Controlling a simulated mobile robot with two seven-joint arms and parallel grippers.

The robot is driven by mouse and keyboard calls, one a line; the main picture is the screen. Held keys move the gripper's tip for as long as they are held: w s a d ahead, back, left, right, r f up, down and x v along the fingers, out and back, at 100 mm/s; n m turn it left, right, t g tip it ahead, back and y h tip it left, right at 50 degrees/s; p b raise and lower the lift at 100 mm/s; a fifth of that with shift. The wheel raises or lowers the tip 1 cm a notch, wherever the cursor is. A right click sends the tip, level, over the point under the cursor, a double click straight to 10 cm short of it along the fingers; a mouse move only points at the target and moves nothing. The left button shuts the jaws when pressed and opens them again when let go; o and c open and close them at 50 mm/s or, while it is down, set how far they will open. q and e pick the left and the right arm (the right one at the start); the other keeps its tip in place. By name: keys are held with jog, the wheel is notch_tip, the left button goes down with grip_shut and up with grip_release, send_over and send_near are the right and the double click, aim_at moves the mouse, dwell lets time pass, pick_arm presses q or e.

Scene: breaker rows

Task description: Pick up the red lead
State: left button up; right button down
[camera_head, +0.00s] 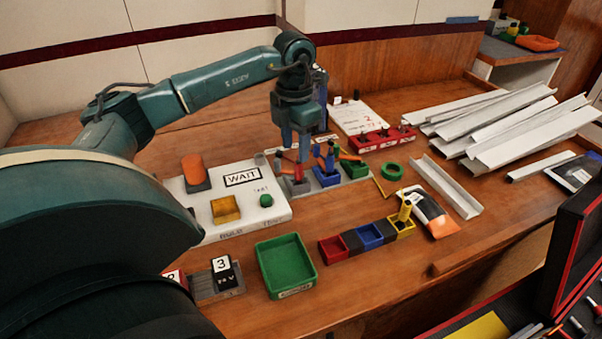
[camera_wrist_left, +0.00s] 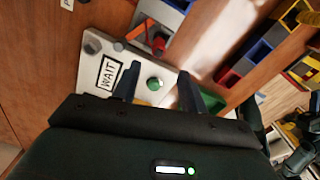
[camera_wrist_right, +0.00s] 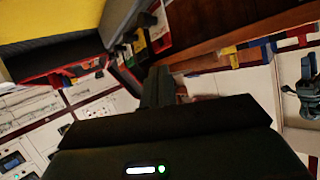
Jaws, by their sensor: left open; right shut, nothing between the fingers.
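The red lead (camera_head: 298,173) appears as a small red upright piece in the first holder of the grey row (camera_head: 345,180), beside a blue lead (camera_head: 329,160) and a green piece (camera_head: 351,166). In the left wrist view a red knob-like piece (camera_wrist_left: 158,43) lies past the fingertips; I take it for the red lead. My left gripper (camera_head: 303,155) is open and points down over that end of the row, partly hiding it. My right gripper (camera_wrist_right: 158,88) is shut and empty, away from the row.
A white panel (camera_head: 285,213) marked WAIT, with a green button (camera_head: 266,200), lies left of the row. A green tray (camera_head: 312,267), a red-blue-yellow bin strip (camera_head: 350,241) and green tape (camera_head: 391,171) stand nearby. Metal channels (camera_head: 510,120) crowd the right.

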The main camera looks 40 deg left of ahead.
aim_at(299, 178)
pick_arm(q)
notch_tip(299, 178, down, 3)
jog(key=shift+f, duration=0.15)
jog(key=f, duration=0.2)
jog(key=w+f, duration=0.1)
jog(key=f, duration=0.1)
jog(key=shift+a, duration=0.15)
jog(key=shift+f, duration=0.65)
jog(key=shift+c, duration=0.4)
jog(key=shift+w, duration=0.1)
grip_shut()
